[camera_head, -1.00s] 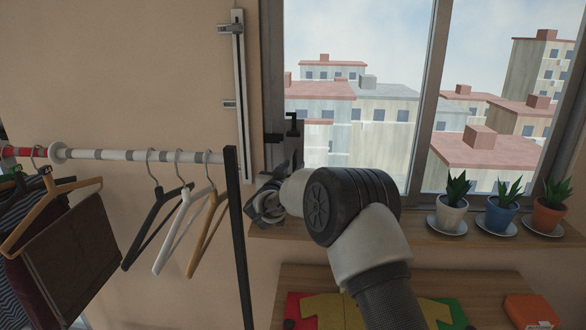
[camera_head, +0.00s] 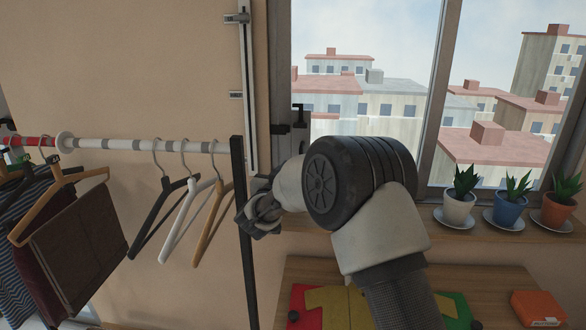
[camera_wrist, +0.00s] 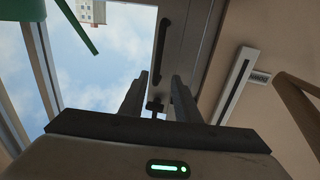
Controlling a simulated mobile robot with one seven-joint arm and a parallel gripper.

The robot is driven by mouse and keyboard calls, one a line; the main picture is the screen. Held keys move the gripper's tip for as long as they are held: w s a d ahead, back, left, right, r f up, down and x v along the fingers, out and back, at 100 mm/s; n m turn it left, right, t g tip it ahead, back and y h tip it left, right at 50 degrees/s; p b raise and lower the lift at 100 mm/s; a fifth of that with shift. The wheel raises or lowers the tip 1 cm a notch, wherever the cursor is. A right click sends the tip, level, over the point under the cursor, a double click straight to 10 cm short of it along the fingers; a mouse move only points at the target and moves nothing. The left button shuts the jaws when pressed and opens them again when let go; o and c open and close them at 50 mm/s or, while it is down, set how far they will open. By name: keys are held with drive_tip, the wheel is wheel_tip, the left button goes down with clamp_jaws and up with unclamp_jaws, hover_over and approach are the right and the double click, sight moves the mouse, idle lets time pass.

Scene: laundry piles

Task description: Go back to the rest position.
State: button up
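My gripper (camera_head: 262,212) is in front of the wall beside the window, just right of the rack's black post (camera_head: 243,235). In the head view my own arm partly covers it. In the wrist view my gripper (camera_wrist: 158,88) has its two fingers apart, with nothing seen held between them. The window frame and a dark handle (camera_wrist: 165,50) show behind the fingers.
A clothes rack rail (camera_head: 120,144) with hangers and hung clothes stands at left. Plants in white (camera_head: 457,208), blue (camera_head: 507,212) and terracotta (camera_head: 557,211) pots line the windowsill. Below, a wooden table (camera_head: 480,282) bears coloured folded cloths and an orange box (camera_head: 537,308).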

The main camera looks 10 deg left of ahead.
wheel_tip(320, 180, up, 11)
drive_tip(key=s+d+n+y+p, duration=0.1)
drive_tip(key=s+n+y+p, duration=0.1)
drive_tip(key=s+y, duration=0.15)
drive_tip(key=s+d+r+n+g+y+p, duration=0.25)
drive_tip(key=s+d+r+g, duration=0.2)
drive_tip(key=s, duration=0.55)
drive_tip(key=s+d+f+g+h, duration=0.1)
drive_tip(key=s+d+f+g, duration=0.1)
drive_tip(key=s+d, duration=0.4)
drive_tip(key=s+d+f+m+g+p, duration=0.1)
drive_tip(key=s+d, duration=0.5)
drive_tip(key=s, duration=1)
drive_tip(key=s+d+f+m+g+h+p, duration=0.1)
drive_tip(key=s+d+f+g, duration=0.2)
drive_tip(key=s+d, duration=0.3)
drive_tip(key=s+g, duration=0.1)
drive_tip(key=s, duration=0.4)
drive_tip(key=shift+s+h, duration=0.3)
drive_tip(key=shift+s, duration=0.05)
drive_tip(key=shift+g, duration=0.25)
